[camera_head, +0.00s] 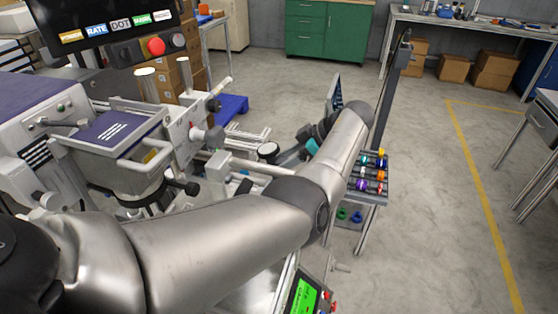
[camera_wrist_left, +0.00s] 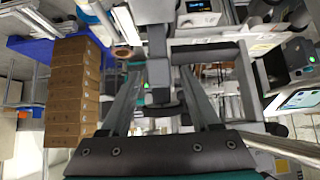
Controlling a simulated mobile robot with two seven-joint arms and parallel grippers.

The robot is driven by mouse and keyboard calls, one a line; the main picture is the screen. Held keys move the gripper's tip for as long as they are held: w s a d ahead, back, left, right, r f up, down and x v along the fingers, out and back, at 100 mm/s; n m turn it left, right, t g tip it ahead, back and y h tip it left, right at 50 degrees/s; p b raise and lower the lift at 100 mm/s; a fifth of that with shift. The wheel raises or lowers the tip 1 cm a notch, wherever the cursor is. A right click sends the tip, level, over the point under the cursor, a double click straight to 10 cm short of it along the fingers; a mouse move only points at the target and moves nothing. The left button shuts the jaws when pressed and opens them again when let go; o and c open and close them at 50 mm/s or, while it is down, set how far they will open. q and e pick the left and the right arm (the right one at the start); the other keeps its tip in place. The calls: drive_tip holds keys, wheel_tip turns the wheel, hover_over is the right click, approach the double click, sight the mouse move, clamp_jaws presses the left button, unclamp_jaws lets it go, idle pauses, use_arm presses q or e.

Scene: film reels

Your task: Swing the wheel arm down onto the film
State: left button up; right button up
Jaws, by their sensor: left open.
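My left gripper (camera_head: 284,156) shows small in the head view, with its teal part partly behind my own forearm. In the left wrist view the two fingers of my left gripper (camera_wrist_left: 160,78) are spread wide, with nothing visibly clamped between them. A dark grey machine part (camera_wrist_left: 158,75) lies in line with the gap; I cannot tell whether it touches the fingers. A dark round part with a pale top (camera_head: 268,150) sits just left of the gripper in the head view. I cannot tell whether it belongs to the wheel arm. I cannot make out the film. My right gripper is out of view.
A grey machine (camera_head: 190,130) with knobs and rails fills the left. A cart (camera_head: 376,190) with colored items stands right of my forearm. Stacked brown boxes (camera_wrist_left: 73,90) show in the left wrist view. The floor (camera_head: 430,190) is open at the right.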

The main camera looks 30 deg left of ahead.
use_arm(q)
drive_tip(key=shift+c, duration=0.3)
clamp_jaws()
idle(1.1)
